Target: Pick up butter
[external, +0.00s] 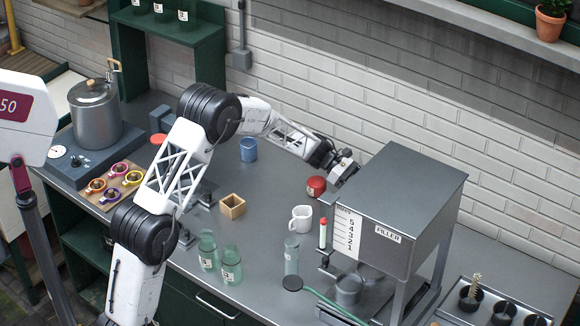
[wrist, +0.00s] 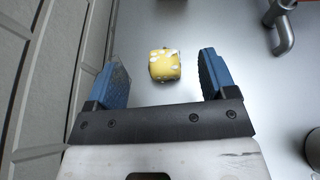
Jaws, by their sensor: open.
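The butter (wrist: 165,65) is a small yellow lump with whitish patches on the grey counter. In the wrist view it lies ahead of and between the blue-padded fingers of my gripper (wrist: 162,78). The fingers are spread wide, with a clear gap on each side of the butter, and hold nothing. In the external view my gripper (external: 348,172) is at the back edge of the filler machine (external: 393,210). I cannot see the butter in that view; the machine may hide it.
The filler machine stands close to the gripper. A red-lidded jar (external: 316,187), a white mug (external: 301,219), a blue cup (external: 248,149) and a small wooden box (external: 232,206) stand left of it. The brick wall (wrist: 40,80) is close on the left in the wrist view; a metal pipe (wrist: 284,30) is at right.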

